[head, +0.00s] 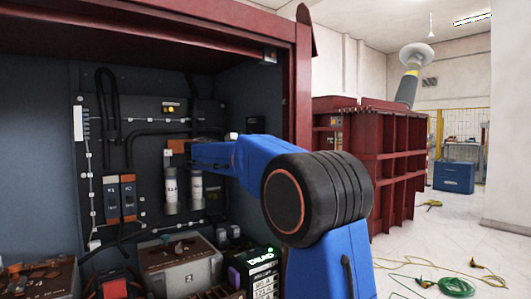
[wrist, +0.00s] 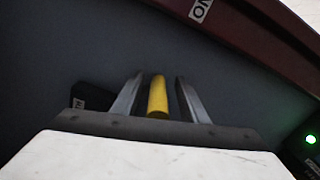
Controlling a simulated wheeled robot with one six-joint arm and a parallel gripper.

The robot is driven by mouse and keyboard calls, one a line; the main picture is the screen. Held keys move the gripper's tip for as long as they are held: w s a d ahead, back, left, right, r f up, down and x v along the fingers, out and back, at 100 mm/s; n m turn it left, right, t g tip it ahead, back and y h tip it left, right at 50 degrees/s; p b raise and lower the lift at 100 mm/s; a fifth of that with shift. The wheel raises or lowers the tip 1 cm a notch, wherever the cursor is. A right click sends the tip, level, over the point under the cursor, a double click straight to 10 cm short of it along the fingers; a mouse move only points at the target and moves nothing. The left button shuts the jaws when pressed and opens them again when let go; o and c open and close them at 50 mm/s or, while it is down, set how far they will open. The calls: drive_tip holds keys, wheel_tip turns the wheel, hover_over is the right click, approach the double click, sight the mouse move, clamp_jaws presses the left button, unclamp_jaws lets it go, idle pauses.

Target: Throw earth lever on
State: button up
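A yellow bar (wrist: 157,97), which looks like the earth lever's handle, shows in the wrist view against a dark grey panel. My gripper (wrist: 156,95) has one grey finger on each side of it. Narrow gaps show between the bar and both fingers, so the gripper is open around it, not closed on it. In the head view my blue arm reaches into the cabinet and hides the lever; my fingers cannot be made out there.
The open cabinet has a dark red frame (head: 301,80). Inside are a back panel with wiring, orange-grey breakers (head: 121,198), a grey cylinder (head: 171,190) and boxes below. A green light (wrist: 311,139) glows at the wrist view's right edge. Green cable (head: 450,284) lies on the floor.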

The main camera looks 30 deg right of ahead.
drive_tip(key=a, duration=1.7)
drive_tip(key=shift+s+a, duration=0.15)
drive_tip(key=shift+s, duration=0.15)
drive_tip(key=s+d+f+n+t+y, duration=0.15)
drive_tip(key=s+f+y, duration=0.25)
drive_tip(key=s+f, duration=0.5)
drive_tip(key=s+d+f+m+y, duration=0.1)
drive_tip(key=s+d+f+y, duration=0.25)
drive_tip(key=s+f, duration=0.55)
drive_tip(key=s+a+f+m+t+y, duration=0.1)
drive_tip(key=s+a+f+y, duration=0.4)
drive_tip(key=s+f, duration=0.5)
drive_tip(key=s+a+f+m+t+y, duration=0.1)
drive_tip(key=s+a+f+m+y, duration=0.2)
drive_tip(key=s+a+f+y, duration=0.2)
drive_tip(key=s+a+f, duration=0.3)
drive_tip(key=s+f, duration=0.3)
drive_tip(key=f, duration=0.2)
drive_tip(key=shift+f+t, duration=0.3)
drive_tip(key=shift+t, duration=0.05)
